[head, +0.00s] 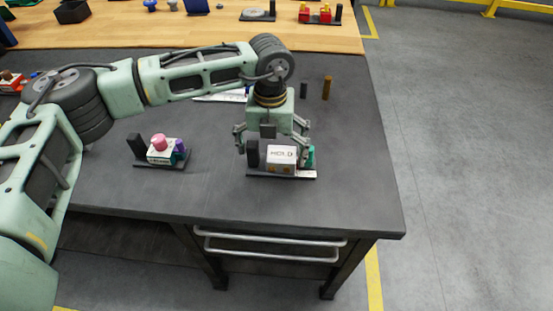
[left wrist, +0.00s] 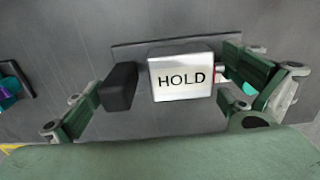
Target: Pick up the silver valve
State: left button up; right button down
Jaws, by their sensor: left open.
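The silver valve (head: 281,156) is a pale block with the word HOLD on top. It sits on a dark base plate (head: 256,175) near the table's front edge, beside a black upright block (head: 253,153). My left gripper (head: 272,146) points down over this fixture, with its fingers spread and nothing gripped. In the left wrist view the valve (left wrist: 181,77) lies between the fingers, nearer the right one. The black block (left wrist: 118,87) stands between the valve and the left finger. A teal part at the valve's right is partly hidden by the right finger. My right gripper is out of view.
Another fixture with a pink knob (head: 159,142) and a purple part stands to the left. Behind my gripper are a brown cylinder (head: 326,88) and a dark cylinder (head: 304,90). The dark tabletop (head: 350,190) is clear at the right. A wooden table adjoins behind.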

aim_at(272, 153)
pick_arm(q)
jog(key=shift+c, duration=0.5)
jog(key=shift+r, duration=0.1)
jog(key=c, duration=1.5)
notch_tip(272, 153, up, 9)
jog(key=shift+f, duration=4.15)
